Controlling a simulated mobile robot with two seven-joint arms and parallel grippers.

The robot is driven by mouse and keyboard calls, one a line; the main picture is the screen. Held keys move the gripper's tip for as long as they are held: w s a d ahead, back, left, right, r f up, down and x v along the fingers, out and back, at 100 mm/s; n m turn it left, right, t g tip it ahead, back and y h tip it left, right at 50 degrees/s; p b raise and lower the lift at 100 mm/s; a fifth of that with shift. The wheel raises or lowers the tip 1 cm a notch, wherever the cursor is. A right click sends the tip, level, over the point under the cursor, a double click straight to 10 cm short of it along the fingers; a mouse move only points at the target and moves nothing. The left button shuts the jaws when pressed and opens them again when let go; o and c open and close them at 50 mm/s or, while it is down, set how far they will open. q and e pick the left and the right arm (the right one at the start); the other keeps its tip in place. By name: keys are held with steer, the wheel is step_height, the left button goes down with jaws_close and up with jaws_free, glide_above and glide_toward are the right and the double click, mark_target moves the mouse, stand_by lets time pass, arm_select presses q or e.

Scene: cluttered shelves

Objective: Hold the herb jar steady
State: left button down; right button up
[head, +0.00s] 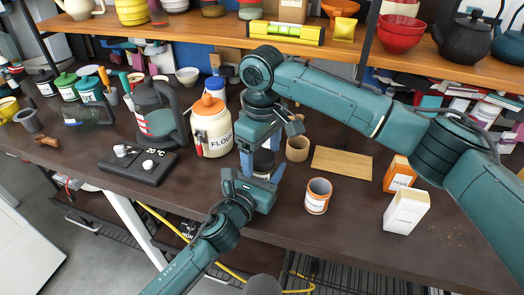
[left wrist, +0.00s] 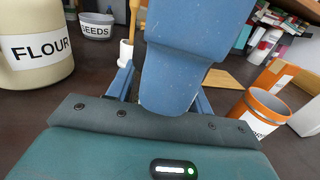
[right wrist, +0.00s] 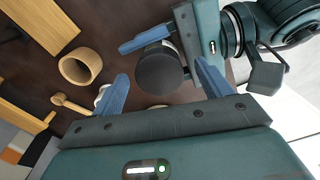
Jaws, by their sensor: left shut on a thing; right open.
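The herb jar (head: 264,160) stands on the dark counter right of the flour jar, its label not readable. Its dark round lid shows in the right wrist view (right wrist: 162,70). My left gripper (head: 263,174) reaches in from the front and is shut on the jar low down. My right gripper (head: 268,143) is above the jar, pointing down, with its blue fingers (right wrist: 163,86) spread apart around the lid area. In the left wrist view a blue finger of my right gripper (left wrist: 185,50) hides the jar.
A wooden cup (head: 297,149), wooden board (head: 341,163), orange-rimmed tin (head: 317,200) and two boxes (head: 406,213) are to the right. A shelf (head: 430,62) runs behind.

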step_height(320, 180, up, 12)
stand_by(0.5)
arm_select(q)
steer(key=c, duration=0.5)
jaws_free()
steer(key=b+v, duration=0.1)
steer(key=v, duration=1)
steer(key=shift+s+a+f, duration=0.1)
steer(key=shift+s+a, duration=0.1)
steer(key=shift+s, duration=0.15)
steer(key=shift+s+a, duration=0.35)
steer(key=shift+s, duration=0.3)
arm_select(e)
steer(key=shift+f, duration=0.55)
